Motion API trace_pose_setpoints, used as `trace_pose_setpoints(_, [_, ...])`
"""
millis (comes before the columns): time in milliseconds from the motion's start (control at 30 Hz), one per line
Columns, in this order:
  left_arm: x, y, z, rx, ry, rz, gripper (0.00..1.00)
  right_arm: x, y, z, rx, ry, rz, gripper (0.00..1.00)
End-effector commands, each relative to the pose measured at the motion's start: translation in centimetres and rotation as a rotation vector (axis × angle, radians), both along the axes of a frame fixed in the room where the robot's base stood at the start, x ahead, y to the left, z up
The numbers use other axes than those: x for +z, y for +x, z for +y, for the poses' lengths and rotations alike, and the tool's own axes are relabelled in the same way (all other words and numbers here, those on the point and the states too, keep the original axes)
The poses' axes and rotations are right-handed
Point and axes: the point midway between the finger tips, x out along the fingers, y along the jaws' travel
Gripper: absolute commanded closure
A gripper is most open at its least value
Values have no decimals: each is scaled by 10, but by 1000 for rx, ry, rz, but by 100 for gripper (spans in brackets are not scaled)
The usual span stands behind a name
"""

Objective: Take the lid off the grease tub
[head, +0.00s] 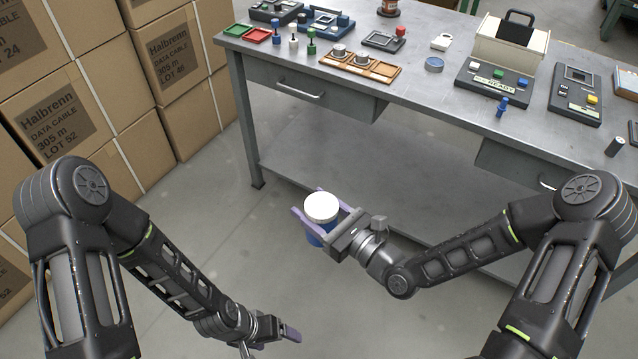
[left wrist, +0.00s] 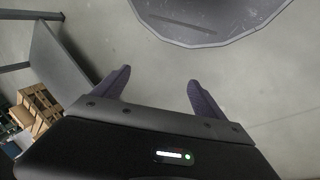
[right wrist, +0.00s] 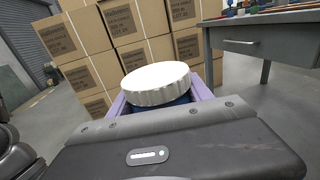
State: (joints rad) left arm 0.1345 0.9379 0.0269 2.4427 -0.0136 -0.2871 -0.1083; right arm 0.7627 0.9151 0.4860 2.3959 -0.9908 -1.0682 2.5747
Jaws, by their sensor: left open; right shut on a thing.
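The grease tub (head: 318,235) is blue with a ribbed white lid (head: 321,207) on top. My right gripper (head: 318,222) is shut on the tub's body and holds it upright in the air, in front of the bench. In the right wrist view the white lid (right wrist: 157,84) rises above the purple fingers, with a little of the blue tub (right wrist: 178,101) below it. My left gripper (head: 284,341) is low in the head view, apart from the tub. In the left wrist view its two fingers (left wrist: 158,97) are spread, with nothing between them.
The grey workbench (head: 420,90) behind the tub carries trays, small bottles, a black-handled box (head: 510,40) and several devices. Stacked cardboard boxes (head: 100,90) stand at the left. Open floor (head: 220,220) lies between the boxes and the bench.

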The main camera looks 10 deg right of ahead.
Motion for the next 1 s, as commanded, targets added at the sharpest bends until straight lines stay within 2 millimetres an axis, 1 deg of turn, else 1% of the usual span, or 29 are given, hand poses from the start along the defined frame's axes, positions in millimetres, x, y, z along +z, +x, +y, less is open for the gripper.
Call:
trace_pose_setpoints(33, [1, 12, -2, -66, 3, -27, 18, 2, 0, 0, 0, 1, -3, 100])
trace_pose_setpoints(67, [2, 18, -3, -119, 4, -44, 18, 2, 0, 0, 0, 1, -3, 100])
trace_pose_setpoints(167, [6, 47, -9, -339, 15, -114, 18, 2, 0, 0, 0, 2, -4, 100])
trace_pose_setpoints(267, [18, 82, -15, -620, 31, -202, 18, 2, 0, 0, 0, 2, -4, 100])
trace_pose_setpoints(300, [24, 98, -17, -744, 39, -240, 18, 2, 0, 0, 0, 2, -4, 100])
trace_pose_setpoints(367, [36, 121, -21, -940, 52, -296, 18, 2, 0, 0, 0, 2, -4, 100])
trace_pose_setpoints(400, [46, 136, -24, -1072, 61, -332, 18, 2, 0, 0, 0, 2, -4, 100])
trace_pose_setpoints(467, [63, 157, -28, -1270, 75, -383, 18, 2, 0, 0, 0, 2, -4, 100])
trace_pose_setpoints(500, [76, 171, -30, -1402, 85, -414, 18, 2, 0, 0, 0, 2, -4, 100])
trace_pose_setpoints(567, [97, 191, -33, -1597, 99, -458, 18, 2, 0, 0, 0, 2, -4, 100])
trace_pose_setpoints(600, [112, 203, -35, -1726, 108, -485, 18, 2, 0, 0, 0, 2, -4, 100])
trace_pose_setpoints(667, [137, 220, -38, -1921, 119, -517, 18, 2, 0, 0, 0, 2, -4, 100])
trace_pose_setpoints(700, [155, 230, -40, -2045, 125, -535, 18, 2, 0, 0, 0, 2, -4, 100])
trace_pose_setpoints(767, [184, 244, -42, -2235, 131, -557, 18, 2, 0, 0, 0, 2, -4, 100])
trace_pose_setpoints(800, [204, 252, -43, -2358, 134, -569, 18, 2, 0, 0, 0, 2, -4, 100])
trace_pose_setpoints(867, [235, 261, -45, -2541, 133, -578, 18, 2, 0, 0, 0, 2, -4, 100])
trace_pose_setpoints(900, [256, 264, -48, -2660, 126, -584, 18, 2, 0, 0, 0, 2, -4, 100])
trace_pose_setpoints(967, [287, 263, -56, -2829, 110, -589, 18, 2, 0, 0, 0, 2, -4, 100])
trace_pose_setpoints(1000, [305, 257, -65, -2929, 93, -594, 18, 2, 0, 0, 0, 2, -4, 100])
